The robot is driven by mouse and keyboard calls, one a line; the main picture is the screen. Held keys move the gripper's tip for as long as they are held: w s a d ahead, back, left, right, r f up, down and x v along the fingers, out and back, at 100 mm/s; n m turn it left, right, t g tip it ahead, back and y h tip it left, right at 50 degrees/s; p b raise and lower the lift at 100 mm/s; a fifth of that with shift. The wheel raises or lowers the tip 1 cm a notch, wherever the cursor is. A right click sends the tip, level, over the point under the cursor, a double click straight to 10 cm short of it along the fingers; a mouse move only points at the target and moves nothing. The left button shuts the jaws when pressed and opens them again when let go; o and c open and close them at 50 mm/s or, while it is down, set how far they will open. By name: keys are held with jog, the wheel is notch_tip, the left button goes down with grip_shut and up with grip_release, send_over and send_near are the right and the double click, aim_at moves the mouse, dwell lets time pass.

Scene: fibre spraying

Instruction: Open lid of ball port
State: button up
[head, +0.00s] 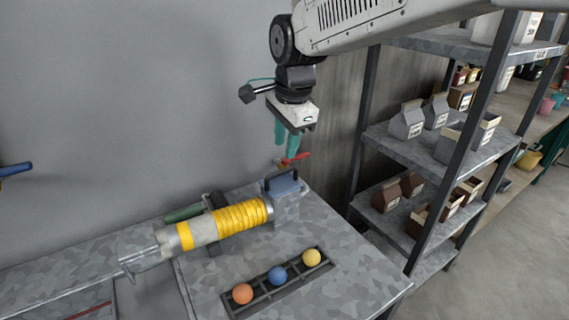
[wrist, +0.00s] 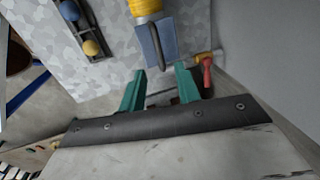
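The ball port is at the right end of the yellow ribbed cylinder (head: 240,217). Its blue-grey lid (head: 287,188) carries a black handle (head: 281,179) and looks shut. In the wrist view the lid (wrist: 148,48) and its handle (wrist: 157,42) lie just ahead of the fingertips. My gripper (head: 287,147) hangs above and behind the lid, apart from it. In the wrist view its teal fingers (wrist: 161,76) are spread with nothing between them.
A red valve handle (head: 294,158) sticks up behind the port, close to the fingers. A rack (head: 292,281) with orange, blue and yellow balls lies in front on the grey table (head: 345,262). A metal shelf (head: 440,158) with boxes stands at right.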

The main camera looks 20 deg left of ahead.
aim_at(283, 171)
jog(key=f, duration=0.6)
jog(key=shift+w+a+f, duration=0.3)
jog(key=shift+w+a, duration=0.1)
jog(key=shift+d, duration=0.1)
grip_shut()
